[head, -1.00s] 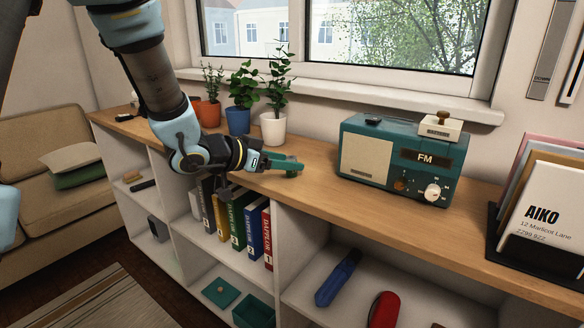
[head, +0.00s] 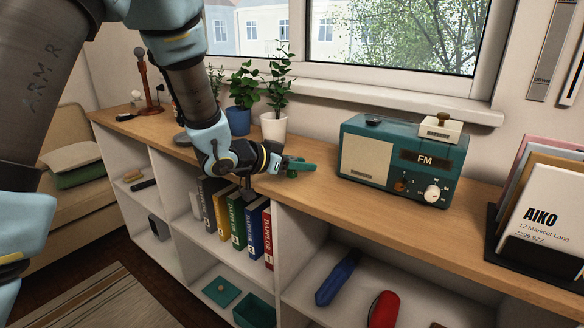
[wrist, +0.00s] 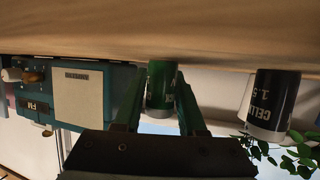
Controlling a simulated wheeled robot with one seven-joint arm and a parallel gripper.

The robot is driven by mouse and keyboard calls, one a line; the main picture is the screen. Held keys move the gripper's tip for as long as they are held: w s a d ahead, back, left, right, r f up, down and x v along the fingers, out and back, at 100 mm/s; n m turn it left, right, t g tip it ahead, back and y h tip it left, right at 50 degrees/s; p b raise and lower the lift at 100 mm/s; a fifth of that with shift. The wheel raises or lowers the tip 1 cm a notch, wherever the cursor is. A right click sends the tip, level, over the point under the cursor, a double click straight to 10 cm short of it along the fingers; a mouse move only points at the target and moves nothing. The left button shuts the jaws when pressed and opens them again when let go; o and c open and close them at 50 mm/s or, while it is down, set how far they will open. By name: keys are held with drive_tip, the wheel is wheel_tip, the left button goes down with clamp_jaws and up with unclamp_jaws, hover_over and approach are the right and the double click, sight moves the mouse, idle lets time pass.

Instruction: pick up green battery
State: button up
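The green battery (wrist: 162,88) stands on the wooden shelf top, which appears at the top of the upside-down wrist view. My gripper (wrist: 160,95) has its two green fingers on either side of the battery, with a narrow gap showing, so it looks open. In the head view my gripper (head: 300,166) is low over the shelf top, left of the radio, and a small part of the green battery (head: 292,173) shows by the fingers. A dark battery (wrist: 275,95) marked CELL 1.5 stands apart to the right in the wrist view.
A teal radio (head: 400,160) stands right of my gripper. A white pot (head: 273,127) and a blue pot (head: 238,121) with plants stand behind it by the window. A letter holder (head: 535,255) is far right. The wooden top (head: 350,205) before the radio is clear.

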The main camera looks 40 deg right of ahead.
clamp_jaws()
idle(0.3)
